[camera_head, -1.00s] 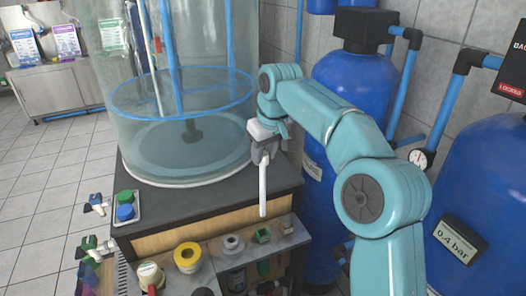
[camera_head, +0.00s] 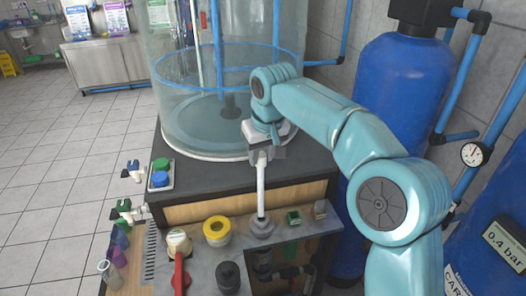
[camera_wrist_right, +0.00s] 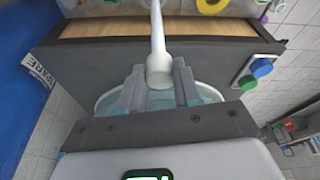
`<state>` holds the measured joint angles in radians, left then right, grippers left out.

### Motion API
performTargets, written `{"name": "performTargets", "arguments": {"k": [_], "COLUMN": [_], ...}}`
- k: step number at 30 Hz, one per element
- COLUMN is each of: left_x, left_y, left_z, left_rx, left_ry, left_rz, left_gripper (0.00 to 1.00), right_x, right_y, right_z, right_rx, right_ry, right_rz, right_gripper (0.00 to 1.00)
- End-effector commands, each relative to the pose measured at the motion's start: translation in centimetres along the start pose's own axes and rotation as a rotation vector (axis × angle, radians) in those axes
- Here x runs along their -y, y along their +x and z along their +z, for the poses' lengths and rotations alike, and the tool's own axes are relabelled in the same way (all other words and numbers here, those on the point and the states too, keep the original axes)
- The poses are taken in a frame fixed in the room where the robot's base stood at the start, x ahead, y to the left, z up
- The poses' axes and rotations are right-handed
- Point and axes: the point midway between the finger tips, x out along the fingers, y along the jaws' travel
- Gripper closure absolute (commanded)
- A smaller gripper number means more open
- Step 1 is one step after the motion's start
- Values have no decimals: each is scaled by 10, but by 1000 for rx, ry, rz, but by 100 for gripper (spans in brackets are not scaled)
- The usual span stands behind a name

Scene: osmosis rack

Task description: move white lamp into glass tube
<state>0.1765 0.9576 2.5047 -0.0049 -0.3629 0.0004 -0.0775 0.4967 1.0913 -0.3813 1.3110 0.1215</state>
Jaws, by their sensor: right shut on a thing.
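The white lamp (camera_head: 261,190), a slim white rod, hangs roughly upright from my right gripper (camera_head: 262,156). The gripper is shut on its upper end. The lamp's lower end meets a grey round fitting (camera_head: 262,226) on the rack in the head view; whether it is inside or just in front I cannot tell. In the right wrist view, the lamp (camera_wrist_right: 158,40) runs away from between the fingers (camera_wrist_right: 160,90). A large clear cylinder (camera_head: 180,110) stands behind the gripper; I cannot tell whether it is the glass tube. My left gripper is not in view.
The grey rack shelf holds a yellow ring (camera_head: 217,230), a green square part (camera_head: 293,217), a dark round knob (camera_head: 228,277) and a red-handled valve (camera_head: 179,246). Blue tanks (camera_head: 402,100) stand close on the right. Tiled floor (camera_head: 60,190) is open at left.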

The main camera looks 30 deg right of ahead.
Motion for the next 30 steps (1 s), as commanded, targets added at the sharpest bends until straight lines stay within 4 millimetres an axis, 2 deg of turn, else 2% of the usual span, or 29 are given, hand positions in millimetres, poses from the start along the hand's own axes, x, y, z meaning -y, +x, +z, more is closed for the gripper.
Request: {"name": "performTargets", "arguments": {"k": [30], "left_x": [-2], "left_y": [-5], "left_z": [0], "left_rx": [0], "left_ry": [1], "left_rz": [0], "left_gripper": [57], "right_x": [-2], "right_y": [-2], "right_z": [-1], "right_rx": [-1], "right_ry": [1], "right_rz": [0], "right_gripper": [84]}}
